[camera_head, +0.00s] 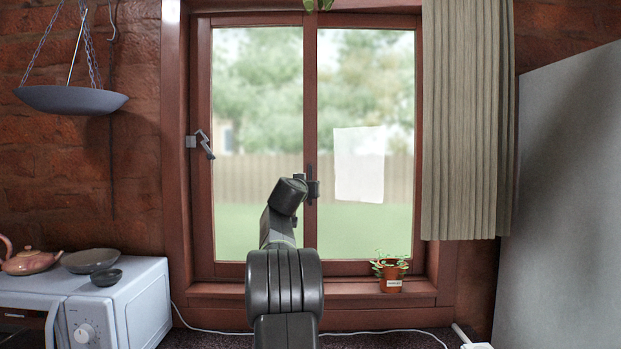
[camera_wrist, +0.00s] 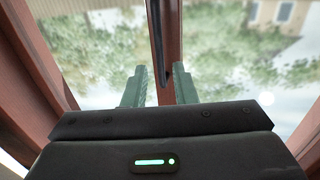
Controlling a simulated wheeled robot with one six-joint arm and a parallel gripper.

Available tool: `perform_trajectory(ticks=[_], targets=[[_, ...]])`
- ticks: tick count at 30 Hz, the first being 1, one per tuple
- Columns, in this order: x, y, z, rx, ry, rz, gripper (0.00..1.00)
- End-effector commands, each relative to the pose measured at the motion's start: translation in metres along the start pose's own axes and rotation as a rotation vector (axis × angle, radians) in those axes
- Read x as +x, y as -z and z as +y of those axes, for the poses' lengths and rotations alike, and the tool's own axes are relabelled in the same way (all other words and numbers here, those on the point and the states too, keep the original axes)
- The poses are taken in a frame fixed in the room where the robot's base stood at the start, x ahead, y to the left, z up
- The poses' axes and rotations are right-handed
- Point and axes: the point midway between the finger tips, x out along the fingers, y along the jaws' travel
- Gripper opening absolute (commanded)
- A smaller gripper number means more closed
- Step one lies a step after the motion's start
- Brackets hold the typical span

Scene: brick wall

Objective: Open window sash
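The window has a red-brown frame and two glazed sashes, a left sash (camera_head: 202,230) and a right sash (camera_head: 365,268). A dark handle (camera_head: 311,172) sits on the middle upright, and in the wrist view it shows as a dark bar (camera_wrist: 158,40). My gripper (camera_head: 309,188) is at the middle upright by this handle. In the wrist view its two green fingers (camera_wrist: 159,72) are apart, with the bar's lower end and the upright showing between them. Contact cannot be told. Both sashes look flush in the frame. My arm hides part of the left sash's lower edge.
A grey lever (camera_head: 203,144) is on the left frame. A potted plant (camera_head: 391,275) stands on the sill at right. A curtain (camera_head: 467,120) hangs at right, beside a grey panel (camera_head: 570,200). A microwave (camera_head: 125,310) with bowls stands lower left, below a hanging pan (camera_head: 71,99).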

Motion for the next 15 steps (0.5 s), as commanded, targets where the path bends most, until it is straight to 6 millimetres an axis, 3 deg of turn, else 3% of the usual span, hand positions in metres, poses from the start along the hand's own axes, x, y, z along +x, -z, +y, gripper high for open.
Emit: perform_trajectory(ticks=[6,15], targets=[[0.031,0.005,0.000,-0.001,0.000,-0.001,0.25],[0.063,0.004,0.000,-0.001,0.000,-0.001,0.25]])
